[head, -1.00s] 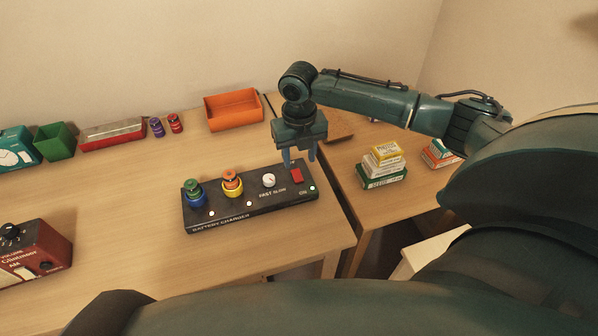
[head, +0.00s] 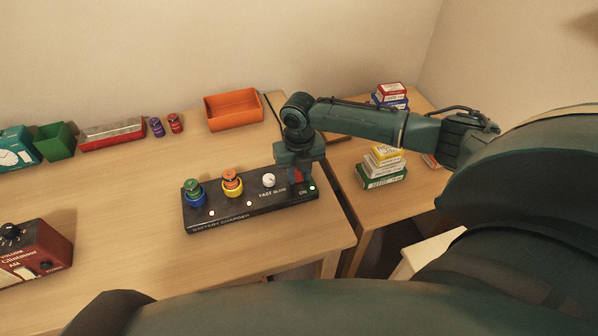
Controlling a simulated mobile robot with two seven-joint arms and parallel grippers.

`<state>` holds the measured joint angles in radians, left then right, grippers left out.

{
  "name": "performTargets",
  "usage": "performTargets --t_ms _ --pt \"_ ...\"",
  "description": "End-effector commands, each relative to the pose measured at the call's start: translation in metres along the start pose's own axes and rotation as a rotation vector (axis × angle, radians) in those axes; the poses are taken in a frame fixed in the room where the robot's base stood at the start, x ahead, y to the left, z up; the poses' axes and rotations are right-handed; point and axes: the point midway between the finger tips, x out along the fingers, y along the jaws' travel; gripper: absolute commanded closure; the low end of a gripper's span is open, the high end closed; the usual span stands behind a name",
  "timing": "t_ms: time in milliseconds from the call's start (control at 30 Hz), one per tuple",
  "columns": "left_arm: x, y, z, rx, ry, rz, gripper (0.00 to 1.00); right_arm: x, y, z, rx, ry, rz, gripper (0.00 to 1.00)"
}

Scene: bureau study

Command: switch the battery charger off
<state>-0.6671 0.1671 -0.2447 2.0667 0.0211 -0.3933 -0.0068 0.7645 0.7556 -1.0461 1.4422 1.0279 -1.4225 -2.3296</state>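The black battery charger (head: 230,216) lies on the desk. A green-topped battery (head: 192,187) and an orange-topped battery (head: 232,178) stand upright in its blue and yellow sockets. A white knob (head: 268,180) sits beside the words FAST SLOW. The red switch (head: 299,175) is at the right end by the word ON, partly hidden by my gripper. A small light (head: 312,188) at that end looks green. My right gripper (head: 301,182) points down at the switch, its fingers around or just above it. I cannot tell whether it touches. My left gripper is not in view.
An orange bin (head: 233,109), a red box (head: 112,134), a green bin (head: 54,141) and two small batteries line the back. A dark red device (head: 30,252) stands at left. Stacked small boxes (head: 383,167) stand on the right table, past a gap.

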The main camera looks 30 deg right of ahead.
Motion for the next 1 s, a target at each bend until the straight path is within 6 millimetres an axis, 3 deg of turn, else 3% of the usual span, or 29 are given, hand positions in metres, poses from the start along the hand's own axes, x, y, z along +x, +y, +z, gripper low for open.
performTargets --t_ms 300,1000 --pt "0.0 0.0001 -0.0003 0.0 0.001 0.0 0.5 -0.0003 -0.0001 0.0001 0.0 0.0 0.0 1.0" --pt "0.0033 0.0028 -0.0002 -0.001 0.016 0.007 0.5 -0.0032 -0.0003 0.0088 0.002 0.261 0.001 1.0"
